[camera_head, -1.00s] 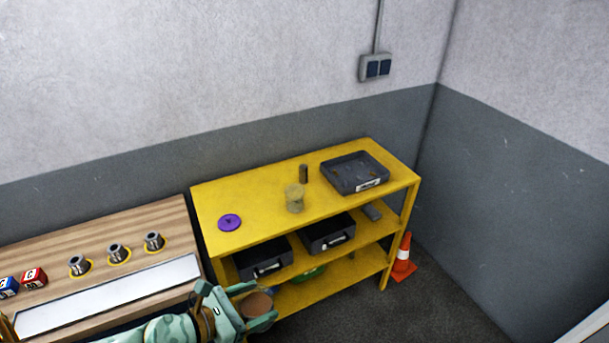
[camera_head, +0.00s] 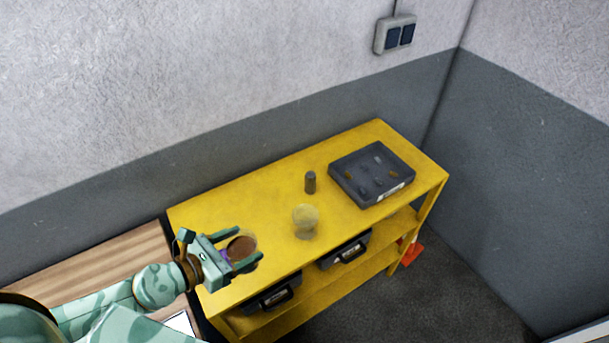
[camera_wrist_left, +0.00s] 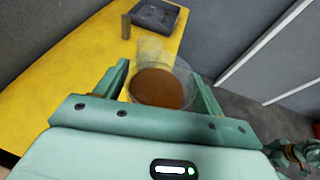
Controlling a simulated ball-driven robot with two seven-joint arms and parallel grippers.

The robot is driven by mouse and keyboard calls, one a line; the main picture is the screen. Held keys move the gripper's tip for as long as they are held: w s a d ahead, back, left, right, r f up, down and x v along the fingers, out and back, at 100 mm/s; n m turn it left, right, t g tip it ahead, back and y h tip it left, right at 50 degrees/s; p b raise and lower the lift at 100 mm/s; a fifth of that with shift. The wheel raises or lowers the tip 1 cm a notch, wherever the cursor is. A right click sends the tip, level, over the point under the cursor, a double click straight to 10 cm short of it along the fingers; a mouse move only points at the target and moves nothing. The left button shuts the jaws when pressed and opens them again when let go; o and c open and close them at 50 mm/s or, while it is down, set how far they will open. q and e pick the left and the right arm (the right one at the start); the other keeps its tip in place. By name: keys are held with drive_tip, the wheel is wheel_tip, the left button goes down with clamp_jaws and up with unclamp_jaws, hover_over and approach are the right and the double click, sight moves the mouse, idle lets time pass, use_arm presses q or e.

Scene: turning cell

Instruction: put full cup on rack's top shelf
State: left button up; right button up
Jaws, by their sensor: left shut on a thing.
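My left gripper (camera_head: 240,249) is shut on a clear cup (camera_wrist_left: 183,76) filled with brown liquid, which also shows between the fingers in the head view (camera_head: 242,250). The cup looks upright in the left wrist view. It is over the left part of the yellow rack's top shelf (camera_head: 265,205); I cannot tell whether it touches the shelf. The purple disc is mostly hidden behind the gripper and cup. My right gripper is not clearly in view.
On the top shelf stand a pale, see-through cup-like vessel (camera_head: 306,220), a small dark cylinder (camera_head: 310,182) and a dark tray (camera_head: 346,180) with small parts. Black bins (camera_head: 345,252) sit on the shelf below. An orange cone (camera_head: 411,254) stands by the rack. The shelf's back middle is clear.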

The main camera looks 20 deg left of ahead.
use_arm(q)
drive_tip(key=w+a+f+b, duration=0.1)
drive_tip(key=w+f+b, duration=0.3)
drive_tip(key=w+a+f+b, duration=0.1)
drive_tip(key=w+f+b, duration=0.2)
drive_tip(key=w+f, duration=0.1)
drive_tip(key=w+a+f+b, duration=0.2)
drive_tip(key=w+f+b, duration=0.2)
drive_tip(key=w+f, duration=0.1)
drive_tip(key=shift+w+b, duration=0.3)
drive_tip(key=shift+w, duration=0.1)
drive_tip(key=shift+r, duration=0.1)
drive_tip(key=o, duration=1)
drive_tip(key=shift+c, duration=0.2)
